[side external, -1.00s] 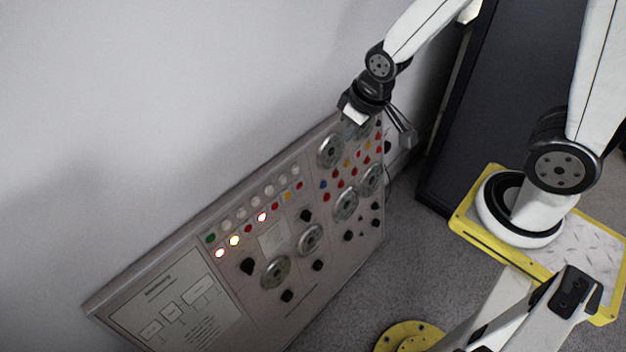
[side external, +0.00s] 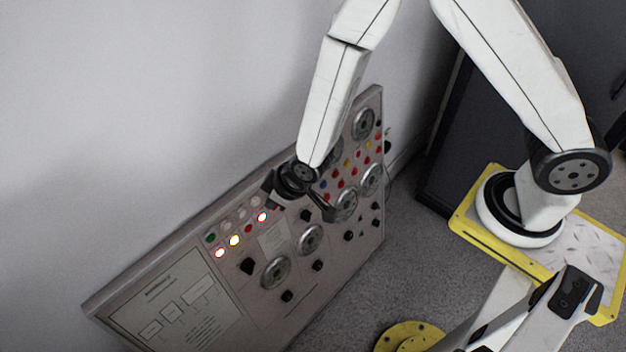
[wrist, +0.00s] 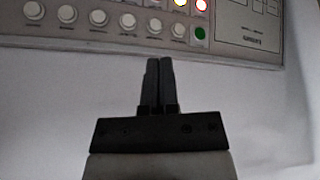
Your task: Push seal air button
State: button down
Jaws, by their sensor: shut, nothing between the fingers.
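The control panel (side external: 165,290) leans by the wall and carries a row of round white buttons (side external: 241,213) ending in a green one (side external: 210,238). The row also shows in the wrist view, with white buttons (wrist: 128,21) and the green button (wrist: 199,33). Labels are too small to read, so I cannot tell which is the seal air button. My gripper (wrist: 159,62) is shut and empty, its fingertips just below two white buttons in the wrist picture; contact is not seen. In the side view my gripper (side external: 276,202) hides the right part of the row.
Lit red (side external: 220,253) and yellow (side external: 234,240) lamps sit under the buttons. Round gauges (side external: 275,272) and black knobs (side external: 247,266) fill the lower panel. A dark cabinet (side external: 440,165) stands at right. The wall above the panel is bare.

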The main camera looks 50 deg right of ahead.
aim_at(227, 226)
jog(key=s+a+f+n+t, duration=0.1)
jog(key=s+a+f+n, duration=0.1)
jog(key=a+f, duration=0.5)
notch_tip(227, 226, down, 2)
jog(key=shift+s+a+y, duration=0.15)
jog(key=shift+s+y, duration=0.1)
jog(key=shift+y, duration=0.05)
jog(key=shift+w, duration=0.2)
jog(key=w+f, duration=0.1)
jog(key=w, duration=0.7)
jog(key=shift+w+f, duration=0.15)
jog(key=shift+f, duration=0.25)
jog(key=shift+w+f, duration=0.1)
jog(key=shift+w, duration=0.7)
dwell(3.1)
jog(key=shift+s, duration=0.8)
jog(key=shift+s, duration=0.1)
